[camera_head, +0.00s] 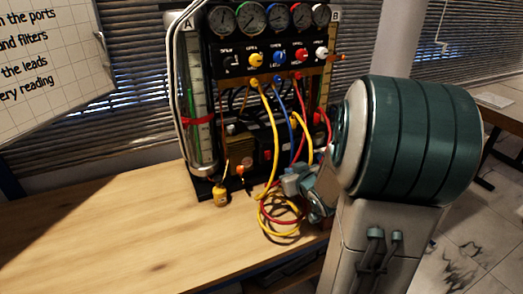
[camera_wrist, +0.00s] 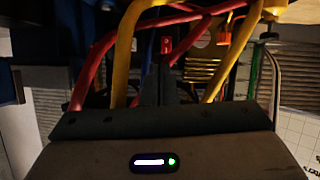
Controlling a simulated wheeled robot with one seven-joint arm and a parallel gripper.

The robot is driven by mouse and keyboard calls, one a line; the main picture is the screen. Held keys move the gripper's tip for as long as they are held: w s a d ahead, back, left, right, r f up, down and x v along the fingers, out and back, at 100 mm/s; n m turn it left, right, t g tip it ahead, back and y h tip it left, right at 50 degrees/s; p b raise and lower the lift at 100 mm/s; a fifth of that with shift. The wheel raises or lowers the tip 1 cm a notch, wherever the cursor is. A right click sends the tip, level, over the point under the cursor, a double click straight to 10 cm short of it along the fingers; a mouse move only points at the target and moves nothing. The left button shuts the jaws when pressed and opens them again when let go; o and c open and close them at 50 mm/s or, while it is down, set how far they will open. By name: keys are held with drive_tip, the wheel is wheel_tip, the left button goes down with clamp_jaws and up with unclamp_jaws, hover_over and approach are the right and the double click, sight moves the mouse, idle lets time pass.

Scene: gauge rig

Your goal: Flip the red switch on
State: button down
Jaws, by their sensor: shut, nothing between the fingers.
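The gauge rig (camera_head: 262,75) stands on the wooden table with a black panel, round gauges and coloured knobs. A small red switch (camera_wrist: 166,45) with a white mark shows in the wrist view, just beyond the fingertips. A small red part (camera_head: 267,155) low on the rig in the head view may be the same switch; it is too small to be sure. My gripper (camera_wrist: 166,72) is shut and empty, its dark fingers pointing toward the switch. I cannot tell whether they touch it. In the head view my arm hides the rig's lower right, and the fingertips are hard to make out.
In the wrist view hoses pass close on both sides of the fingers. The table's left is clear.

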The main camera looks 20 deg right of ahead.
sight(270, 151)
drive_tip(key=shift+d+r+t+y, duration=0.15)
drive_tip(key=shift+d+t+y, duration=0.65)
drive_tip(key=shift+t, duration=0.4)
drive_tip(key=shift+w+a, duration=0.1)
drive_tip(key=shift+a, duration=0.05)
drive_tip(key=x, duration=1.3)
drive_tip(key=shift+w, duration=0.4)
